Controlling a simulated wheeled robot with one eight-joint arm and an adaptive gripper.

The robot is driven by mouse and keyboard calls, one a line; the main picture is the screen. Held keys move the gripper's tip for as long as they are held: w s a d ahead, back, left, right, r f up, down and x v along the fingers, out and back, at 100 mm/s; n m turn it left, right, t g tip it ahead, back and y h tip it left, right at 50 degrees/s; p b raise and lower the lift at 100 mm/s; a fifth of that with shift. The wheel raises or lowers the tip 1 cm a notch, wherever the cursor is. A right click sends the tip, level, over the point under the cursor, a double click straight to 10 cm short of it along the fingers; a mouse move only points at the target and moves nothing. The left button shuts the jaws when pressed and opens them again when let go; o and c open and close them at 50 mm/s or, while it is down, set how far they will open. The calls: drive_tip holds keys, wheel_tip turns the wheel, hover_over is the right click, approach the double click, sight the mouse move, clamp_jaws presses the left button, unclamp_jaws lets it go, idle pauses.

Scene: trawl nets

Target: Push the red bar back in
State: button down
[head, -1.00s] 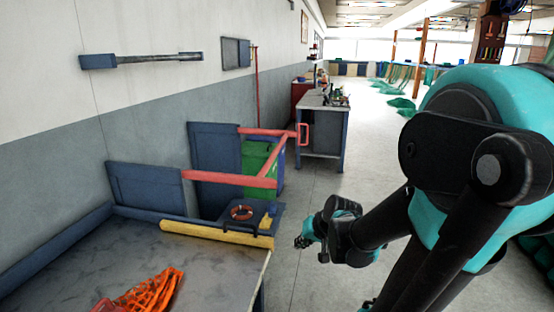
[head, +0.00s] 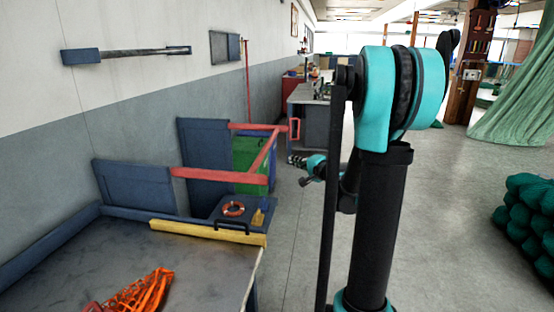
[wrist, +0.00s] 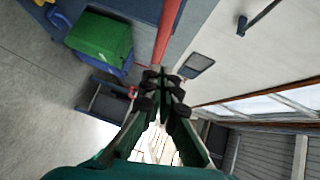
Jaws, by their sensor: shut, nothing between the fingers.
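The red bar (head: 220,176) is a frame that stands out from blue panels on the left wall. Its side runs diagonally back to a rear bar with a red handle (head: 295,128) at the right end. My gripper (head: 297,160) is just right of the frame and lower in the picture, apart from it as far as I can see. In the wrist view the gripper (wrist: 160,74) has its fingers together and empty. A red bar (wrist: 165,32) shows beyond the fingertips, at the top; I cannot tell which part it is.
A green bin (head: 248,152) stands behind the frame; its lid (wrist: 100,37) shows in the wrist view. A workbench (head: 190,275) with a yellow strip (head: 207,232) and orange netting (head: 145,292) is at front left. Green netting (head: 525,215) is piled right. The middle floor is clear.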

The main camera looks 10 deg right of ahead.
drive_tip(key=s+a+x, duration=0.1)
drive_tip(key=a+x, duration=0.1)
drive_tip(key=x, duration=1)
drive_tip(key=shift+a+f, duration=0.3)
drive_tip(key=shift+a, duration=0.15)
drive_tip(key=shift+w+a, duration=0.1)
drive_tip(key=shift+a, duration=0.05)
